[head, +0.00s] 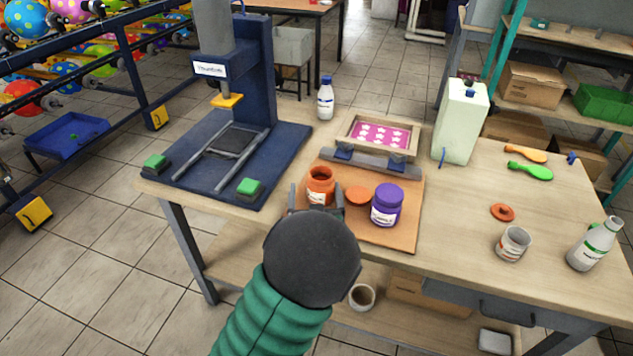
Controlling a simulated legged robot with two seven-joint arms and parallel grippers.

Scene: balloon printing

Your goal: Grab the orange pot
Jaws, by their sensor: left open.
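The orange pot (320,180) stands upright and open-topped on the brown board at the left front of the workbench. My left gripper (318,197) reaches in from below, with one finger at each side of the pot. The gripper is open around it. I cannot tell whether the fingers touch it. The pot's lower part is partly hidden by my gripper and dark wrist. An orange lid (358,195) lies on the board just right of the pot. My right gripper is not in view.
A purple jar (387,205) stands close on the right. Behind is a printing frame (379,135). The blue press (253,100) stands left. A white bottle (325,98), a pale container (460,122) and a grey cup (513,243) are on the bench. Its right middle is fairly clear.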

